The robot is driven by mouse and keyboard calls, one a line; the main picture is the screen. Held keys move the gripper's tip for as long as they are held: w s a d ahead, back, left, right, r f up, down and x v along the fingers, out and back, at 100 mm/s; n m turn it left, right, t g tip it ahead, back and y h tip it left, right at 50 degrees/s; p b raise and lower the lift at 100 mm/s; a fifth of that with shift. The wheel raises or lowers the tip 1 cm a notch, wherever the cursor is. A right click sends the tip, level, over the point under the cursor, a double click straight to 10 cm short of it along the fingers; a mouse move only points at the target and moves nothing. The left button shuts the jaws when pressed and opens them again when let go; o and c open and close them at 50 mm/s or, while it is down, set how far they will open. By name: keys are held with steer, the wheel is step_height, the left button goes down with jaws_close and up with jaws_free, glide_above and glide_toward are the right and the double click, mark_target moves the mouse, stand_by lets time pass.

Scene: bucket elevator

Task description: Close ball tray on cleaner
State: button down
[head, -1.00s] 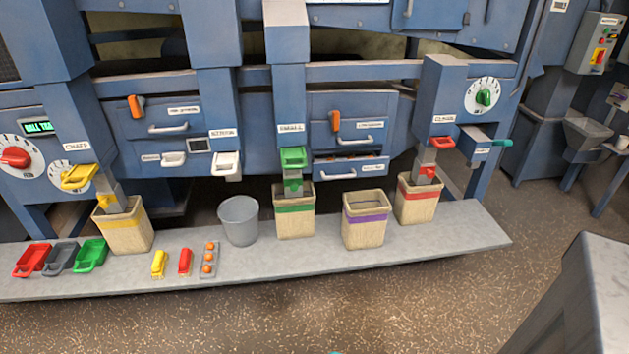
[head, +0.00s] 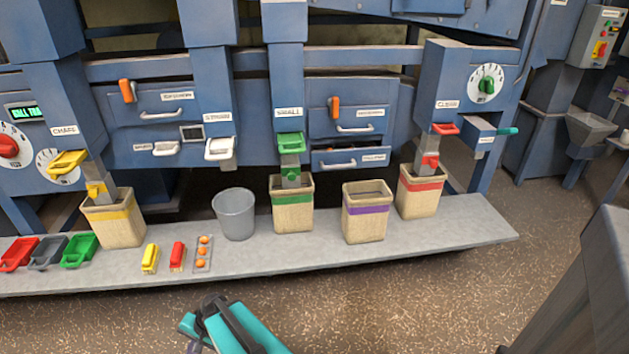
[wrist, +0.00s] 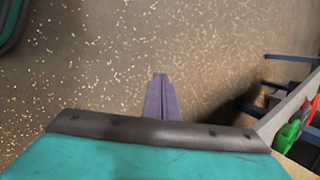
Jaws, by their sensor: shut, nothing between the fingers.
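The ball tray (head: 350,159) is the low blue drawer with a pale handle and a label, under the upper right drawer on the cleaner's front. A dark gap runs along its top edge, and it looks slightly pulled out; how far is hard to tell. My gripper (wrist: 160,78) shows in the wrist view as two purple fingers together, empty, above the speckled floor. In the head view only part of it (head: 193,346) shows at the bottom edge, in front of the bench and well away from the tray.
The grey bench (head: 330,258) runs between my gripper and the cleaner. On it stand a green-banded bin (head: 293,212), a purple-banded bin (head: 365,222) and a grey bucket (head: 235,215) below the drawers. An orange latch (head: 334,107) sits above the tray. Floor in front is clear.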

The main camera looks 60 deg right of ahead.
mark_target(313, 164)
steer(key=w+d+r+m+t+h+b, duration=0.25)
steer(key=d+r+m, duration=0.25)
steer(key=d, duration=0.5)
steer(key=w+d+r+m+t+h+b, duration=0.25)
steer(key=d+r+m, duration=0.2)
steer(key=d, duration=0.55)
steer(key=w+d+r+m+t+h+b, duration=0.1)
steer(key=w+d+r+m+t+b, duration=0.4)
steer(key=d, duration=0.6)
steer(key=s+d+r+m+g+h+b, duration=0.1)
steer(key=s+d+r+m+h, duration=0.3)
steer(key=d, duration=0.5)
steer(key=s+d+r+m+h+b, duration=0.3)
steer(key=s+d+r+m, duration=0.3)
steer(key=s+d, duration=0.3)
steer(key=s+d+r+m+g+h+b, duration=0.1)
steer(key=s+d+r+m+h+b, duration=0.1)
steer(key=s+d+r+m+h, duration=0.2)
steer(key=s+d+r+m, duration=0.1)
steer(key=s+d+m, duration=0.2)
steer(key=s+d, duration=0.2)
steer(key=shift+s+r+m+g+h, duration=0.3)
steer(key=shift+r+m+h, duration=0.05)
steer(key=shift+h, duration=0.05)
steer(key=shift+w, duration=0.1)
steer(key=shift+b+x, duration=0.7)
steer(key=shift+x, duration=6.25)
steer(key=shift+d, duration=0.1)
